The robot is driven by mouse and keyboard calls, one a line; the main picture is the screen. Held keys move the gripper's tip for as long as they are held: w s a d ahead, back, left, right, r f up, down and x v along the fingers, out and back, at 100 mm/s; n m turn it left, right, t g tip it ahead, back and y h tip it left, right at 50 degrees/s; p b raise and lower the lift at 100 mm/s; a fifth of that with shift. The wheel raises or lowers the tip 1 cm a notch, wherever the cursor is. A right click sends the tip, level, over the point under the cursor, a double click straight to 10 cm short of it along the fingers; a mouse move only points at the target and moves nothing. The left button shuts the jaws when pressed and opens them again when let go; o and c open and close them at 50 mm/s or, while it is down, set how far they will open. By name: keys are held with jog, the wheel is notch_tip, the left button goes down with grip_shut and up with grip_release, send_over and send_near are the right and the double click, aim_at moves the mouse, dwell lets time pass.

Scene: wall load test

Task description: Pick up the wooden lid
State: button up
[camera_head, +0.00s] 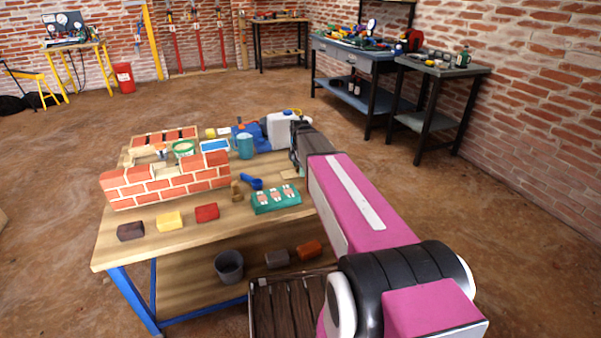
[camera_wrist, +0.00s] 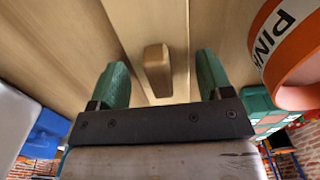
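The wooden lid (camera_wrist: 140,25) is a pale wood piece with a small brown block-like knob (camera_wrist: 157,72), seen in the wrist view. My gripper (camera_wrist: 163,64) has its two green fingers spread, one on each side of the knob with gaps between. The fingers do not appear to touch the knob. In the head view my gripper (camera_head: 297,150) is at the right end of the workbench, and a small pale wood piece (camera_head: 289,174), perhaps the lid, shows beside it. My arm hides much of that area.
An orange cup-like container (camera_wrist: 290,55) lettered "PINK" is close to the right finger. A green patterned box (camera_head: 276,197), a blue tool (camera_head: 252,182), a white jug (camera_head: 285,128) and a small brick wall (camera_head: 165,188) stand on the workbench (camera_head: 200,237).

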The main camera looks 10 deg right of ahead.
jog(key=c, duration=0.5)
jog(key=shift+r, duration=0.15)
